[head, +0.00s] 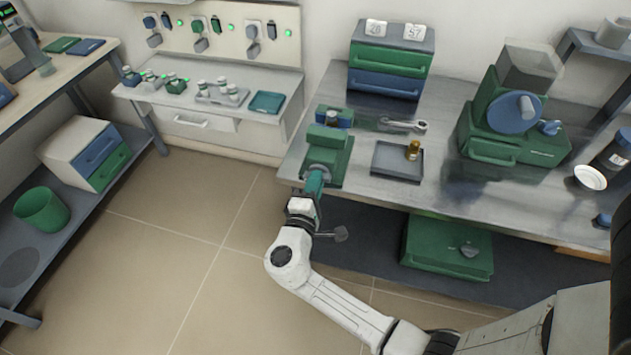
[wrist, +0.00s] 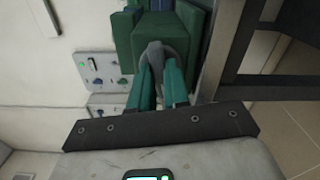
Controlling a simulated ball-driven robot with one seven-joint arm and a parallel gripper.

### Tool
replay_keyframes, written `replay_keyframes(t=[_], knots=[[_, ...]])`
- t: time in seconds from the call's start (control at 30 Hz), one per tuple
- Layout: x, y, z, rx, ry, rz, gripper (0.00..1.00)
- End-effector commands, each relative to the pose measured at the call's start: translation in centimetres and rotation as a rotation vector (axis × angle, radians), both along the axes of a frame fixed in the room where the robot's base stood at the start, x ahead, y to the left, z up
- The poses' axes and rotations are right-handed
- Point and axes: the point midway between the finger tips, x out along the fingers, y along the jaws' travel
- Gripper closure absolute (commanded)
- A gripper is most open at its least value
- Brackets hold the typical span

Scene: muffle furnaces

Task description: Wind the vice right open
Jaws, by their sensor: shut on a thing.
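The green vice (head: 328,152) stands at the front left edge of the metal bench. In the wrist view its green body (wrist: 190,35) fills the top middle. My gripper (head: 314,184) is at the vice's front, just off the bench edge. In the wrist view my gripper's teal fingers (wrist: 158,72) are shut on a grey part at the vice's front, which looks like its handle (wrist: 155,52). The fingers hide much of the handle.
A grey tray (head: 381,172) with a small brass cylinder (head: 413,150) lies right of the vice. A spanner (head: 403,125) lies behind it. A green box (head: 446,248) sits under the bench. The floor (head: 190,240) to the left is clear.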

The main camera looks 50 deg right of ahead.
Motion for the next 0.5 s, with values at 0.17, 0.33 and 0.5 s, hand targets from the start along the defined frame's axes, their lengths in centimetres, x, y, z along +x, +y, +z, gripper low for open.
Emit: replay_keyframes(t=[0.17,0.33,0.5], knots=[[-0.01,0.05,0.07,-0.056,0.163,0.001,1.0],[-0.01,0.05,0.12,-0.11,0.313,0.001,1.0],[0.01,0.06,0.16,-0.162,0.454,0.001,1.0]])
